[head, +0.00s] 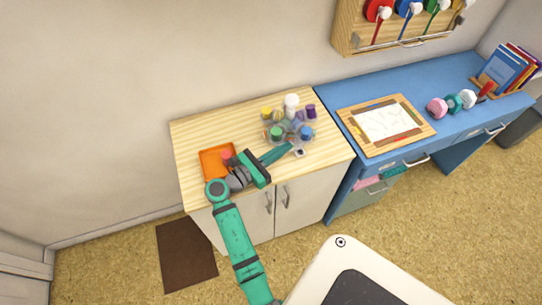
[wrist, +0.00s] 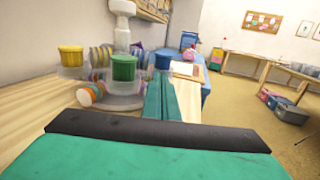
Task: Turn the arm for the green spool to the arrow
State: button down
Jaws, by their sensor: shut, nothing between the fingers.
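A rotating stand with a white post (head: 291,102) is on the wooden cabinet top. Around it sit several coloured spools: yellow (head: 266,113), green (head: 276,132), blue (head: 307,132) and purple (head: 311,111). In the wrist view the green spool (wrist: 123,68) sits upright in a clear holder in front of the post (wrist: 122,30), between yellow (wrist: 70,56) and blue (wrist: 163,60). A small white tag with a dark mark (head: 298,153) lies near the front edge; I cannot tell if it is the arrow. My gripper (head: 290,147) is shut and empty, in front of the stand, its fingertips close to the blue spool's side.
An orange tray (head: 208,166) with a pink item is at the left of the cabinet top.

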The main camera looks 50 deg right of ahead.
aim_at(300, 138)
jog(key=shift+x, duration=1.55)
jog(key=shift+d, duration=0.1)
jog(key=shift+s, duration=0.1)
